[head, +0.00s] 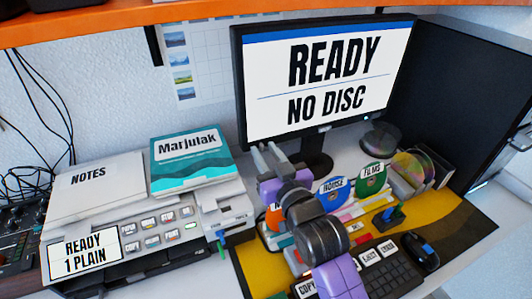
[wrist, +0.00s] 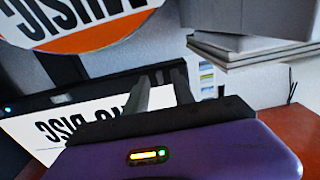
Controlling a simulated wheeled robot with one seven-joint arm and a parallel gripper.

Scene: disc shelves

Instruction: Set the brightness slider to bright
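No label reading brightness or bright is legible, so I cannot tell which control is the brightness slider. A small blue-green lever (head: 395,212) stands on the yellow mat, right of my arm. A green-blue tab (head: 221,240) sits at the front of a small grey device (head: 226,212), left of my arm. My gripper (head: 268,156) is raised in front of the monitor's lower left corner, above the desk. Its two grey fingers, also in the wrist view (wrist: 160,82), stand apart with nothing between them. My arm hides part of the desk behind it.
The monitor (head: 315,80) reads READY, NO DISC. Label discs House (head: 331,192) and Films (head: 370,178) stand beside my arm. A printer (head: 150,238) with papers is at left; a keyboard (head: 372,275) and mouse (head: 421,251) at right. An orange shelf (head: 60,28) hangs above.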

